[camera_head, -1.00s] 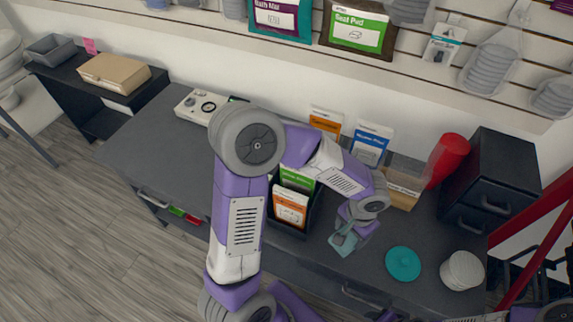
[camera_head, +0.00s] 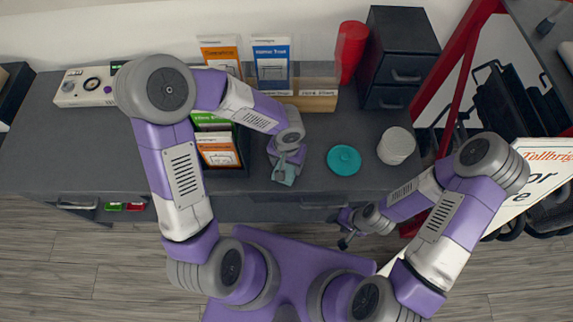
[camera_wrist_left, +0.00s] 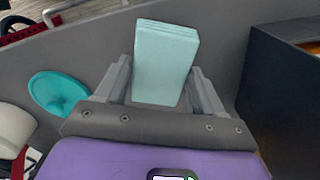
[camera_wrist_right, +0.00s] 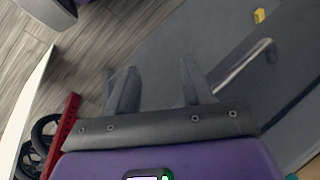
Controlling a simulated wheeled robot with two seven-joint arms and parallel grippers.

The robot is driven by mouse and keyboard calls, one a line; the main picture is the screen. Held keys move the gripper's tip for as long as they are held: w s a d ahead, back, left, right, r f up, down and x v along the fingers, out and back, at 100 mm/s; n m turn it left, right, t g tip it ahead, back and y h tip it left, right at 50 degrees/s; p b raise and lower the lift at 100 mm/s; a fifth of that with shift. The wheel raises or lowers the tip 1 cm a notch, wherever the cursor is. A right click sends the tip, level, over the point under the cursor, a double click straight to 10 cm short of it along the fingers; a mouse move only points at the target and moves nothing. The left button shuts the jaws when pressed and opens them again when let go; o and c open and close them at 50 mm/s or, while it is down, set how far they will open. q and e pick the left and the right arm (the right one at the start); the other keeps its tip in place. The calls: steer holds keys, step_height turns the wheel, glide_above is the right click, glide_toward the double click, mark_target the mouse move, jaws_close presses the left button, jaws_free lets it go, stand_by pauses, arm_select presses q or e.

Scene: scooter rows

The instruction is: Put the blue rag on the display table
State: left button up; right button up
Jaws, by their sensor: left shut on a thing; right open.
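The blue rag is a pale teal folded cloth (camera_head: 284,174), low over the front part of a dark grey counter (camera_head: 310,185). My left gripper (camera_head: 286,158) is shut on it; in the left wrist view the rag (camera_wrist_left: 166,62) stands up between the two fingers. I cannot tell whether the rag touches the counter. My right gripper (camera_head: 346,238) is in front of the counter; in the right wrist view (camera_wrist_right: 158,88) its fingers are apart and empty. Another dark table (camera_head: 545,45) shows in part at the top right; I cannot tell which surface is the display table.
A teal disc (camera_head: 344,160) and a stack of pale bowls (camera_head: 396,146) lie right of the rag. A card box (camera_head: 243,145) stands left. A red cup (camera_head: 351,50) and black drawers (camera_head: 398,60) stand behind. A red frame (camera_head: 458,85) and white sign (camera_head: 540,180) are at right.

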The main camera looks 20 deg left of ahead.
mark_target(287, 166)
arm_select(q)
steer(key=shift+f, duration=0.7)
steer(key=shift+r, duration=0.1)
steer(key=o, duration=0.9)
steer(key=shift+o, duration=0.2)
step_height(287, 166, up, 12)
steer(key=p, duration=0.4)
